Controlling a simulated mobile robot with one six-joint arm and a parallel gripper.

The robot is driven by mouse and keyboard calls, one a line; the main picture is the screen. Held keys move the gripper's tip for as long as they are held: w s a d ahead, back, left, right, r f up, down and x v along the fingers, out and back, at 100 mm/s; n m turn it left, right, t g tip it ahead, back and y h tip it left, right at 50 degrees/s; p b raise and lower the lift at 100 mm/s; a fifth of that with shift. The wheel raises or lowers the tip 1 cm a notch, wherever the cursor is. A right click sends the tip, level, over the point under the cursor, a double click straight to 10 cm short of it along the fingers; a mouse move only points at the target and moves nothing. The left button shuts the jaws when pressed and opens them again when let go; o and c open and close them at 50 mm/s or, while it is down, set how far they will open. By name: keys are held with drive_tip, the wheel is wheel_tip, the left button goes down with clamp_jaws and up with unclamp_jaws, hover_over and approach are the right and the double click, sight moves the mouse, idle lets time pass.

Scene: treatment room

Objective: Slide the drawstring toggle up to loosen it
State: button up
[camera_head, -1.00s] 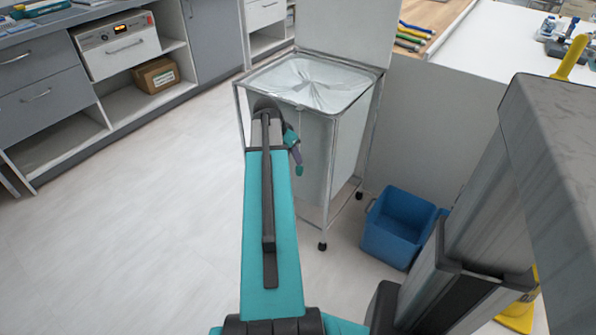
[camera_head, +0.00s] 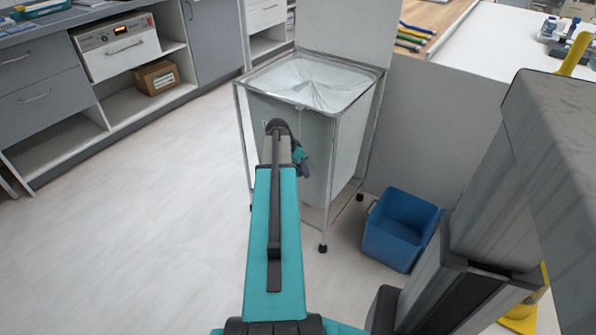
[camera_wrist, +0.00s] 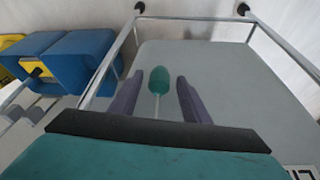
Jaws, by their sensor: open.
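The toggle (camera_wrist: 159,80) is a teal, rounded piece on a thin pale cord (camera_wrist: 157,107) in the wrist view. It lies in line with the gap between the two purple fingers of my gripper (camera_wrist: 158,96), which are open, one on each side and apart from it. Behind it is the pale grey side of the hamper bag (camera_wrist: 215,85). In the head view the bag (camera_head: 345,135) hangs in a wheeled metal frame with gathered, translucent fabric on top. My gripper (camera_head: 303,165) is in front of the bag there, partly hidden by my arm; I cannot make out the toggle there.
The frame's metal bars (camera_wrist: 108,62) run close beside my gripper in the wrist view. A blue bin (camera_head: 400,229) stands on the floor right of the hamper. Grey cabinets (camera_head: 55,100) line the left. The floor at left is clear.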

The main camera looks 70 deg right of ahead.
clamp_jaws()
drive_tip(key=shift+s+a, duration=0.1)
drive_tip(key=shift+a, duration=0.45)
drive_tip(key=shift+d, duration=0.35)
drive_tip(key=shift+d+r, duration=0.1)
drive_tip(key=shift+r, duration=0.2)
drive_tip(key=r+p, duration=0.3)
drive_tip(key=r, duration=0.2)
drive_tip(key=r+p, duration=0.3)
drive_tip(key=r, duration=0.2)
drive_tip(key=r+p, duration=0.3)
drive_tip(key=r, duration=0.3)
drive_tip(key=shift+w+d+p, duration=0.2)
drive_tip(key=shift+w+p, duration=0.05)
drive_tip(key=shift+p, duration=0.15)
unclamp_jaws()
drive_tip(key=shift+r, duration=0.15)
drive_tip(key=shift+s, duration=0.1)
